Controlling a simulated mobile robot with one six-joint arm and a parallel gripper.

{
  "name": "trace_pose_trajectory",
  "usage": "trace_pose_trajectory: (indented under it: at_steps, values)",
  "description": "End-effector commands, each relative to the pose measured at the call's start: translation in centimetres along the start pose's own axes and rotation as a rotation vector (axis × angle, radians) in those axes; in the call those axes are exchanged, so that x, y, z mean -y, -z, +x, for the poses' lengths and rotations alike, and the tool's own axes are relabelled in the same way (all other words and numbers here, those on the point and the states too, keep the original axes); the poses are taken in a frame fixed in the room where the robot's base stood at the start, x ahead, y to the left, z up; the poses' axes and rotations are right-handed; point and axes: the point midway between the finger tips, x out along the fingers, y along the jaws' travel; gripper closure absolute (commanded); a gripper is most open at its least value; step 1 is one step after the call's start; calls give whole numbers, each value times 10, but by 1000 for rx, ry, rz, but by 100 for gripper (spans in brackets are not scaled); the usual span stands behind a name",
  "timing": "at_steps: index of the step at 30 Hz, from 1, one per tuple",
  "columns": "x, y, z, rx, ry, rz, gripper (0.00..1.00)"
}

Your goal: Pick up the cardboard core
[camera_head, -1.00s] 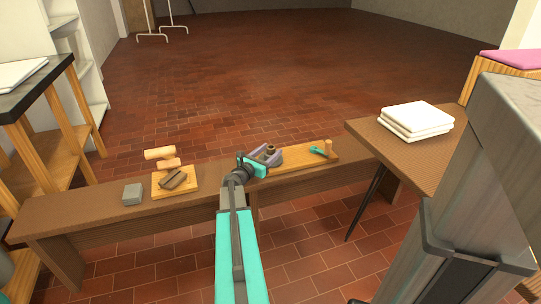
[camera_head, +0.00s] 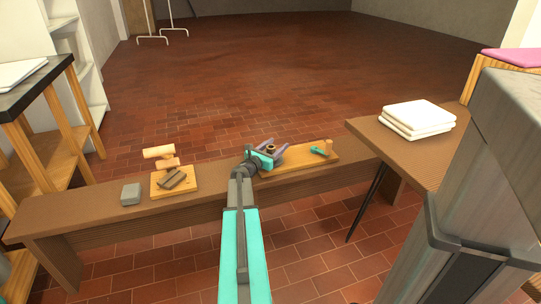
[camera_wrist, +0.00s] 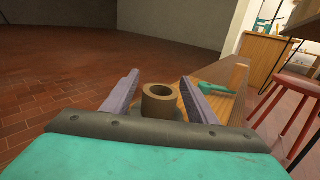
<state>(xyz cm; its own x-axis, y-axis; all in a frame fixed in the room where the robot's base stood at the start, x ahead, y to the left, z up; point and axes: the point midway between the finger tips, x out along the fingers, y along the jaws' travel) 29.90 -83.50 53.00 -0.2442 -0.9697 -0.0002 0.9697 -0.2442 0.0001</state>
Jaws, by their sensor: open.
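The cardboard core is a short brown hollow cylinder (camera_wrist: 159,101), seen upright between the two grey-purple fingers of my gripper (camera_wrist: 160,92) in the wrist view. In the head view the core (camera_head: 270,148) shows as a small brown ring between the fingers of my gripper (camera_head: 272,152), above the bench. The fingers stand apart on either side of the core, with a visible gap on each side.
A wooden board (camera_head: 314,153) with a peg and a teal tool (camera_head: 319,151) lies on the brown bench (camera_head: 100,214). Left on the bench are a wooden block stand (camera_head: 188,183) and a grey box (camera_head: 131,194). White folded cloths (camera_head: 417,117) lie on the right table.

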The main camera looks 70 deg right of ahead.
Motion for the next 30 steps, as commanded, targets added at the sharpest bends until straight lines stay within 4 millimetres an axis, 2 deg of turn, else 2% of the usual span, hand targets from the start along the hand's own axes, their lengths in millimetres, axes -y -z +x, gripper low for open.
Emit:
trace_pose_trajectory:
  at_steps: [7,8,15,24,30]
  values:
    - [0,0,0,0,0,0,47]
    - [0,0,0,0,0,0,51]
    - [0,0,0,0,0,0,91]
    - [0,-2,0,0,1,0,91]
    - [1,-15,0,1,1,1,91]
